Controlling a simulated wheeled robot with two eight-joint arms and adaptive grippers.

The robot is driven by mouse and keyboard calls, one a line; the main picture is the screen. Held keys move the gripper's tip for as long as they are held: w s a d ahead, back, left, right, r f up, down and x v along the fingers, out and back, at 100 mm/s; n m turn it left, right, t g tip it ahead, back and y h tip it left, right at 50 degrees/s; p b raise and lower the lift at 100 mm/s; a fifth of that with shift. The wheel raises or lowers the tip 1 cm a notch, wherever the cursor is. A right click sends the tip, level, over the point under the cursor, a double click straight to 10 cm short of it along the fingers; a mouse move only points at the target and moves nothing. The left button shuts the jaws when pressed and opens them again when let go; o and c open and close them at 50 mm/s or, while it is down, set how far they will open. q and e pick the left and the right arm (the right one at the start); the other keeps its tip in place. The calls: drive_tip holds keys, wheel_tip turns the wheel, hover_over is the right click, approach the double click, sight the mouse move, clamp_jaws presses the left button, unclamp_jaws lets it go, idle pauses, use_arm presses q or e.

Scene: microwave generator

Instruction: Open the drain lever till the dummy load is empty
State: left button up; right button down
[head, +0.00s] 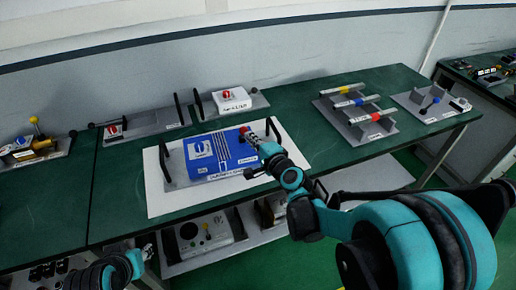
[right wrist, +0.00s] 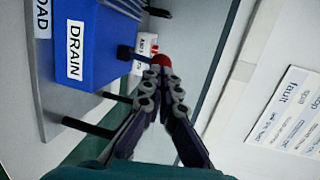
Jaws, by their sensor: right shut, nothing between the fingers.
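The dummy load is a blue box (head: 207,160) on a grey base plate in the middle of the bench. Its side shows in the right wrist view (right wrist: 105,45) with a white DRAIN label (right wrist: 75,50). The drain lever is a dark rod with a red knob (right wrist: 161,60) that sticks out from the blue box. My right gripper (right wrist: 163,72) is shut with nothing between its fingers, its tips right at the knob; whether they touch it I cannot tell. In the head view my right gripper (head: 246,136) covers most of the lever. My left arm shows at the lower left, its fingers unclear.
Black handles (head: 274,130) stand at the ends of the base plate. A shelf with a grey device (head: 205,232) lies below the bench.

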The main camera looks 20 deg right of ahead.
drive_tip(key=shift+w, duration=0.45)
drive_tip(key=shift+a, duration=0.1)
drive_tip(key=shift+w+r+g+p, duration=0.65)
drive_tip(key=shift+r+g+p, duration=0.3)
drive_tip(key=shift+p, duration=1.15)
drive_tip(key=w+g+p, duration=0.1)
drive_tip(key=p, duration=0.1)
drive_tip(key=w+r+g+p, duration=0.1)
drive_tip(key=p, duration=0.1)
drive_tip(key=w+g+p, duration=0.1)
drive_tip(key=g, duration=0.1)
drive_tip(key=shift+w+r+m+p, duration=0.2)
drive_tip(key=shift+r+m+p, duration=0.2)
drive_tip(key=w+g+p, duration=0.1)
drive_tip(key=g, duration=0.1)
drive_tip(key=w+g+p, duration=0.1)
drive_tip(key=w+g, duration=0.1)
drive_tip(key=shift+w+d+f, duration=0.2)
drive_tip(key=shift+w, duration=0.1)
drive_tip(key=shift+r, duration=0.1)
drive_tip(key=shift+r+p, duration=0.1)
drive_tip(key=shift+p, duration=0.25)
